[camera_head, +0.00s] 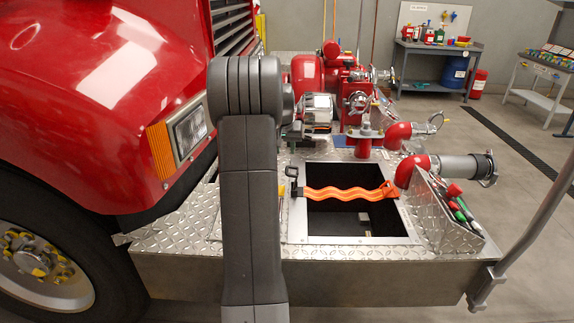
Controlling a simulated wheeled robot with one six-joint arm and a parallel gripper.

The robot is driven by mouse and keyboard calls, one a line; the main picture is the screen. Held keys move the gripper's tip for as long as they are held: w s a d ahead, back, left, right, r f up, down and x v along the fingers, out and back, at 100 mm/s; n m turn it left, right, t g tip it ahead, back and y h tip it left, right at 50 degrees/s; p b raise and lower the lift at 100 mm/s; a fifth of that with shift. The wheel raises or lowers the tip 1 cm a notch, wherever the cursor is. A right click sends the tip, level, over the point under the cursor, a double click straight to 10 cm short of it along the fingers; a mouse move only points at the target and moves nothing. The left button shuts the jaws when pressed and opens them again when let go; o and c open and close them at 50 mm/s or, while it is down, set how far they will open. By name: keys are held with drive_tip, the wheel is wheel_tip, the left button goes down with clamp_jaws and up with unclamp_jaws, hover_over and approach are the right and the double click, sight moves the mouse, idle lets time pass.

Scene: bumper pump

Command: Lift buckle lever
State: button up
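An orange strap (345,193) with wavy pale stripes lies across the square opening in the bumper's diamond-plate top. At its left end, by the opening's left edge, is a small dark buckle (293,188). A black loop-shaped lever (292,172) stands up at the buckle, just right of my arm. Its exact angle is too small to tell. The strap's right end has an orange-red fitting (389,188) at the opening's right edge. My grey arm rises in front of the bumper, left of the buckle. I cannot make out my gripper; the arm's far end is hidden.
The red pump (345,80) stands behind the opening, with a hose outlet (460,167) to the right. A diamond-plate tray (448,225) with hand tools is right of the opening. The red truck (110,95) fills the left. A grey rail (530,220) crosses the right side.

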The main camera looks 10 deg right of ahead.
sight(287, 169)
drive_tip(key=x, duration=1)
drive_tip(key=shift+w+d+f+p, duration=0.1)
drive_tip(key=shift+f+p, duration=0.2)
clamp_jaws()
